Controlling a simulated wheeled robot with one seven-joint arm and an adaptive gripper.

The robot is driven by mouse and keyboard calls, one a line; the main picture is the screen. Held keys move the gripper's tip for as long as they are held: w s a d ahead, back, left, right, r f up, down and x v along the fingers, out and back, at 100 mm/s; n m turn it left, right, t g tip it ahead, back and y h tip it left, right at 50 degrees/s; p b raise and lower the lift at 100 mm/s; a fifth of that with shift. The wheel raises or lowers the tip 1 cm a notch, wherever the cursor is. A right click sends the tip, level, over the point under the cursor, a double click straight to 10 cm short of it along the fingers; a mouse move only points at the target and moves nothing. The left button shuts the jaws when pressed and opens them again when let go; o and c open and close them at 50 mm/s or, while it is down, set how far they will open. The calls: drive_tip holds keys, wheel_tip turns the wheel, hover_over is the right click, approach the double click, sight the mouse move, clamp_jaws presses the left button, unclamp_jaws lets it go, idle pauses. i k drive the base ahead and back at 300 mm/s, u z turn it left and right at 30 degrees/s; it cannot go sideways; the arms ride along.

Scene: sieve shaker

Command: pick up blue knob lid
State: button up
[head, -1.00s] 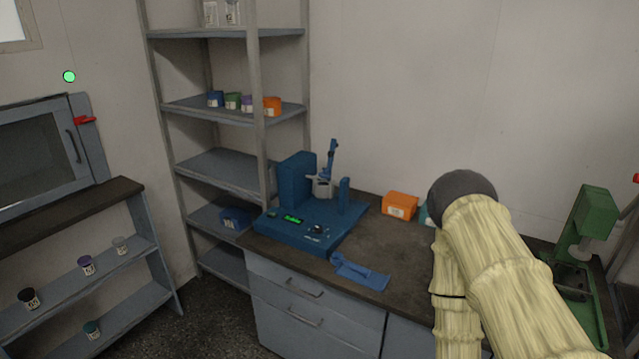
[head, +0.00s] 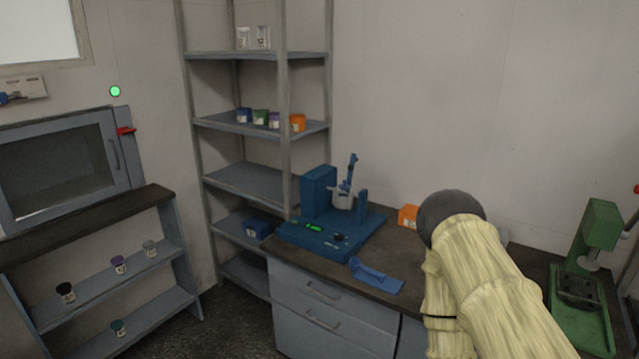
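No part can be clearly made out as a blue knob lid. A flat blue piece with a raised edge (head: 375,277) lies on the dark counter (head: 418,262), in front of the blue shaker machine (head: 318,192). The machine has a green display, a small dark knob and an upright blue arm over a pale cup (head: 343,198). A dark blue box (head: 258,228) sits on a low shelf of the rack. My arm crosses the right side of the view, over the counter. My gripper is not in view.
An orange box (head: 408,216) stands on the counter, partly behind my arm. A green press (head: 588,265) stands at the right. A low shelf (head: 100,290) at the left holds several jars.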

sight(345, 186)
drive_tip(key=u, duration=0.1)
drive_tip(key=i, duration=1)
drive_tip(key=z, duration=0.15)
